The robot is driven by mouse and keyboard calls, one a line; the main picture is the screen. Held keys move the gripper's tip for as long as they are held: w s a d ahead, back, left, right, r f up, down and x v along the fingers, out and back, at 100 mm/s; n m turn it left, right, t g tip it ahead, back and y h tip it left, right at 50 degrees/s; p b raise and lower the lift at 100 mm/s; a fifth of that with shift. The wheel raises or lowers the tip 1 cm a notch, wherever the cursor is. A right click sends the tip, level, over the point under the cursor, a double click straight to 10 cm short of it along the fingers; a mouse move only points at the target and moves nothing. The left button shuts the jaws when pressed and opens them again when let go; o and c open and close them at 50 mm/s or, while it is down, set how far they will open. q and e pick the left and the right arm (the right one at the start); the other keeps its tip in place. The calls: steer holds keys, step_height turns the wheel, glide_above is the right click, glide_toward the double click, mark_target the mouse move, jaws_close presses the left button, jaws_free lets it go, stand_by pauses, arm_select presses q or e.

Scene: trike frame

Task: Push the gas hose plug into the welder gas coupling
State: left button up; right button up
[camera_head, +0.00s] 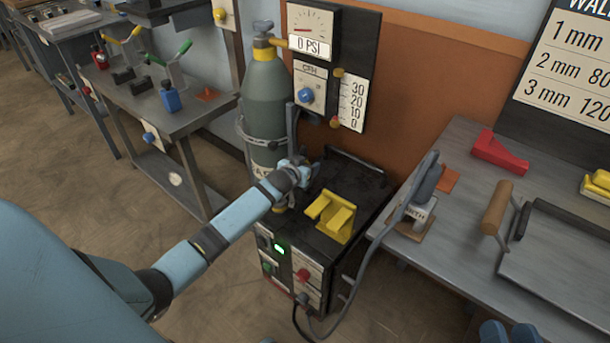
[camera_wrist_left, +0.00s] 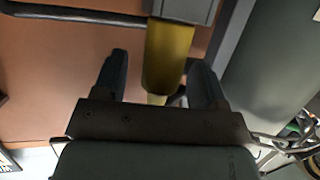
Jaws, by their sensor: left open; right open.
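The welder (camera_head: 365,190) is a black box with a yellow handle on top and a lit green display on its front. My left gripper (camera_head: 298,166) is at its back left, between it and the gas cylinder. In the left wrist view, my left gripper (camera_wrist_left: 158,75) is open. A yellow cylindrical part (camera_wrist_left: 170,55) below a grey block lies between its fingers, with gaps visible beside it. I cannot tell whether this is the hose plug or the coupling; the matching part is not clearly visible. My right gripper (camera_head: 510,333) is open and empty at the bottom edge.
The grey-green gas cylinder (camera_head: 266,95) stands close to my left gripper. A gauge panel (camera_head: 362,65) hangs behind. The right bench (camera_head: 465,200) holds an earth clamp (camera_head: 418,200), a red block (camera_head: 499,152) and a brown-handled tool (camera_head: 496,207). A grey cable loops past the welder's right side.

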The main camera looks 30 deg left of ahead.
arm_select(q)
steer(key=c, duration=1)
step_height(320, 180, up, 9)
steer(key=p, duration=0.4)
steer(key=shift+c, duration=0.2)
steer(key=shift+r, duration=0.55)
arm_select(e)
steer(key=shift+t, duration=0.9)
steer(key=shift+s+d+r, duration=0.1)
steer(key=shift+d+r, duration=0.1)
steer(key=shift+r, duration=1.05)
steer(key=shift+s+d+r, duration=0.1)
steer(key=shift+d+r, duration=0.05)
steer(key=shift+r, duration=1.05)
arm_select(q)
steer(key=shift+p, duration=0.35)
arm_select(e)
steer(key=shift+r, duration=0.15)
arm_select(q)
step_height(320, 180, up, 5)
steer(key=p, duration=0.5)
steer(key=shift+r+p, duration=0.2)
steer(key=shift+p, duration=0.1)
arm_select(e)
step_height(320, 180, up, 6)
steer(key=shift+f, duration=0.2)
steer(key=shift+m, duration=0.3)
